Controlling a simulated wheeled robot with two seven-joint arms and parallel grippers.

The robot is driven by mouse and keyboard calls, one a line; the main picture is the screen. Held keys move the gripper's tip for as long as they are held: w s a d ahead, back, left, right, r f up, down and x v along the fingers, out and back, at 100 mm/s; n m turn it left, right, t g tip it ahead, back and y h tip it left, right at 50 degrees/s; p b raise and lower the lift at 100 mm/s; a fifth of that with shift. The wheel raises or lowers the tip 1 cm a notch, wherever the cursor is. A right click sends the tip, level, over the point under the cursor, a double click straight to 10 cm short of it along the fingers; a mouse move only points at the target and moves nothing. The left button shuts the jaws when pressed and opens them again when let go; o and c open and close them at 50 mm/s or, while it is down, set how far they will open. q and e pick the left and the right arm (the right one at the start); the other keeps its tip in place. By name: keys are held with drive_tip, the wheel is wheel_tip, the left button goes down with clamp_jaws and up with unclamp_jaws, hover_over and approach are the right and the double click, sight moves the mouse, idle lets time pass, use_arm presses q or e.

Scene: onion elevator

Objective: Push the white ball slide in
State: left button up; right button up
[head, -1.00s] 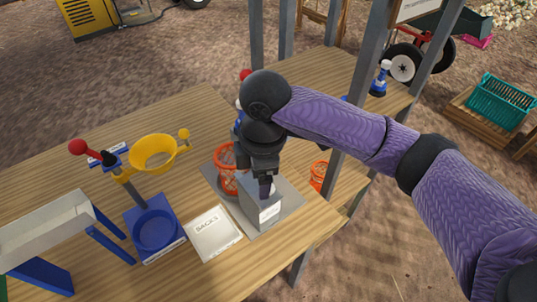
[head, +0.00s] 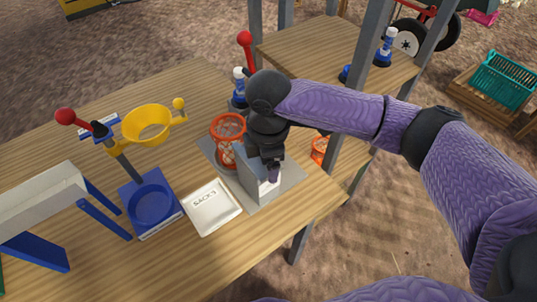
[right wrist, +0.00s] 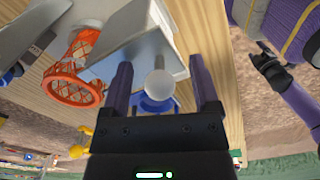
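The white ball (right wrist: 159,83) shows in the right wrist view, between the two fingers of my right gripper (right wrist: 165,80), with gaps on both sides. It stands in front of the grey box (right wrist: 150,52). In the head view my right gripper (head: 273,172) points down at the top of the grey box (head: 256,188), and I cannot make out the ball there. The box stands on a grey base plate (head: 286,186). My right fingers are apart.
An orange basket (head: 228,128) stands beside the box. A white sacks tray (head: 212,208), a blue round holder (head: 151,203) and a yellow hoop (head: 147,124) are to the left.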

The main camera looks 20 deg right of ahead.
clamp_jaws()
drive_tip(key=shift+w+a+b, duration=0.3)
drive_tip(key=shift+w+b, duration=0.05)
drive_tip(key=shift+w, duration=0.45)
drive_tip(key=shift+w+a+b, duration=0.25)
drive_tip(key=shift+w+b, duration=0.05)
drive_tip(key=shift+w, duration=0.5)
drive_tip(key=shift+w+a+b, duration=0.3)
drive_tip(key=shift+w+b, duration=0.05)
drive_tip(key=shift+w, duration=0.45)
drive_tip(key=shift+o, duration=0.4)
unclamp_jaws()
wheel_tip(320, 180, up, 6)
drive_tip(key=p, duration=0.7)
drive_tip(key=shift+r+p, duration=0.2)
drive_tip(key=shift+p, duration=0.2)
drive_tip(key=shift+f, duration=0.2)
